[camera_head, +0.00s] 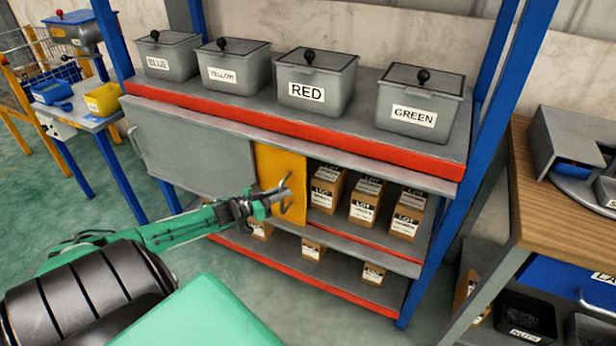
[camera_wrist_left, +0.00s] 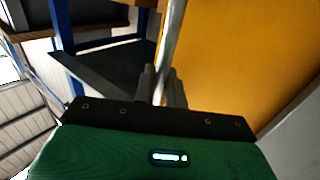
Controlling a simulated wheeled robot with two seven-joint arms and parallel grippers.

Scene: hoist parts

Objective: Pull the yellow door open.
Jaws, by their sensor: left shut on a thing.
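The yellow door (camera_head: 283,172) is a flat panel under the upper shelf, beside a grey panel (camera_head: 200,146). A metal bar handle (camera_head: 287,190) stands out from its front near the right edge. My left gripper (camera_head: 275,197) is at this handle. In the left wrist view the fingers (camera_wrist_left: 160,85) are shut around the handle bar (camera_wrist_left: 172,45), with the yellow door (camera_wrist_left: 235,65) filling the right side. The fingertips are partly dark and hard to make out. My right gripper is in neither view.
Several labelled cartons (camera_head: 365,198) stand on the open shelf to the right of the door. Grey lidded bins, including the RED bin (camera_head: 316,82), stand on the top shelf. A blue rack post (camera_head: 440,245) and a wooden table (camera_head: 560,190) are at the right.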

